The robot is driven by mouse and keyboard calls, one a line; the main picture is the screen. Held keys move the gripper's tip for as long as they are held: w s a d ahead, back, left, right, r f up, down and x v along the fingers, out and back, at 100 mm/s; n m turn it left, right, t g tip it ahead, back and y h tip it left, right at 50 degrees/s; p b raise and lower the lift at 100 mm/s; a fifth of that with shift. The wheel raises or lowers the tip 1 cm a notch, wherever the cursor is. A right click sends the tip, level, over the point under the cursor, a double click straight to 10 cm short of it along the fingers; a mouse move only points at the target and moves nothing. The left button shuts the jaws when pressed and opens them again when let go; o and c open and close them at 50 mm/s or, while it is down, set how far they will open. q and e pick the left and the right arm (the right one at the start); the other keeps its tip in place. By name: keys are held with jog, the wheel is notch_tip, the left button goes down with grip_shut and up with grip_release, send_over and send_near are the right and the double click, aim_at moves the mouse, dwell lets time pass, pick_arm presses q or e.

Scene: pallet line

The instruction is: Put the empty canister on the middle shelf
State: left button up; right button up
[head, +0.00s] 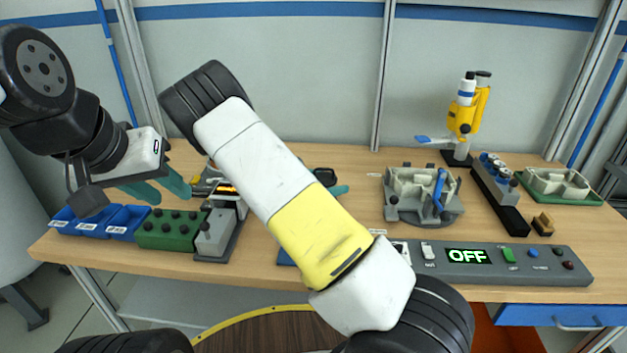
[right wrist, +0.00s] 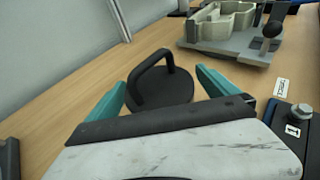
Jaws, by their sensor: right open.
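I see no thing that I can clearly name as the empty canister or the middle shelf in either view. My right gripper (right wrist: 164,85) is open, with its teal fingers apart. A black round piece with an arched handle (right wrist: 160,88) stands on the table between and just beyond those fingers. The fingers appear clear of it. In the head view my right forearm hides most of that gripper and the table around it. My left gripper (head: 160,188) is at the left above the table, with its teal fingers apart and nothing seen between them.
Blue bins (head: 88,222), a green block with black knobs (head: 172,230) and a grey block (head: 216,232) line the left front. A grey fixture (head: 408,190), a yellow device (head: 466,112), a green tray (head: 590,198) and a control panel reading OFF (head: 490,268) occupy the right.

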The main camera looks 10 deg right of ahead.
jog(key=shift+w+d+f, duration=0.25)
jog(key=shift+w+d, duration=0.1)
jog(key=shift+d, duration=0.25)
jog(key=shift+c, duration=0.5)
jog(key=shift+r, duration=0.1)
jog(key=c, duration=1.6)
